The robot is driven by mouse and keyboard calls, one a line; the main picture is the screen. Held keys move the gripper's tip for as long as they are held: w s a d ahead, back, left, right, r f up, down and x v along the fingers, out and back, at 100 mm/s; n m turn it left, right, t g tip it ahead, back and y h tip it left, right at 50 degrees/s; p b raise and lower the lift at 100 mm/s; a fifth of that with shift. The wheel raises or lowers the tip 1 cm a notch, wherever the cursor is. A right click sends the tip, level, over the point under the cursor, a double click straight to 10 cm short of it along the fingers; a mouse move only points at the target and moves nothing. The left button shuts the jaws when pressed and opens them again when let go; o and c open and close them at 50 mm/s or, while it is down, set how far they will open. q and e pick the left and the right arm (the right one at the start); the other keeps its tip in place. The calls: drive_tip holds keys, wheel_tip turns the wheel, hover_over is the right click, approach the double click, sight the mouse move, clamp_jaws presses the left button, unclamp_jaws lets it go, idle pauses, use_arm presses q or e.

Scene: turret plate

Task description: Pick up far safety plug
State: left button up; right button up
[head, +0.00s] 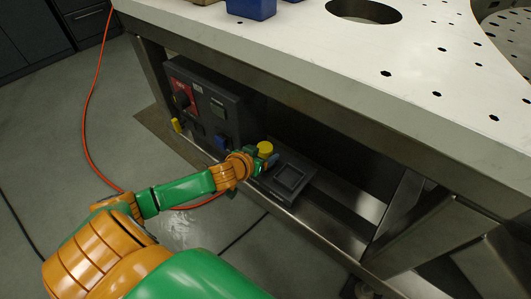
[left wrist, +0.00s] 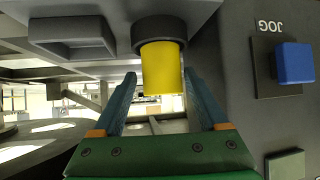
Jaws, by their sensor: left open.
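A yellow safety plug (head: 265,148) stands at the right part of the dark control box under the table. It also shows in the left wrist view (left wrist: 162,68), set in a round dark collar (left wrist: 160,30). My left gripper (head: 264,160) is at this plug. In the left wrist view its two blue fingers are open, one on each side of the plug's yellow end. I cannot tell whether either finger touches it. A second yellow piece (head: 176,125) shows at the left end of the box. My right gripper is not in view.
The control box (head: 228,88) has a red switch panel (head: 182,96); a blue JOG button (left wrist: 296,63) is right of the plug. A screen unit (head: 289,178) sits close by. The white tabletop (head: 300,40) overhangs above. An orange cable (head: 88,110) crosses the floor.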

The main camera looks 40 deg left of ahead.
use_arm(q)
drive_tip(key=b+x, duration=0.2)
drive_tip(key=x, duration=0.2)
drive_tip(key=shift+w+a+f, duration=0.2)
drive_tip(key=shift+w+f, duration=0.05)
drive_tip(key=shift+w, duration=0.3)
drive_tip(key=shift+s, duration=0.1)
drive_tip(key=c, duration=1.1)
clamp_jaws()
drive_tip(key=shift+r, duration=0.1)
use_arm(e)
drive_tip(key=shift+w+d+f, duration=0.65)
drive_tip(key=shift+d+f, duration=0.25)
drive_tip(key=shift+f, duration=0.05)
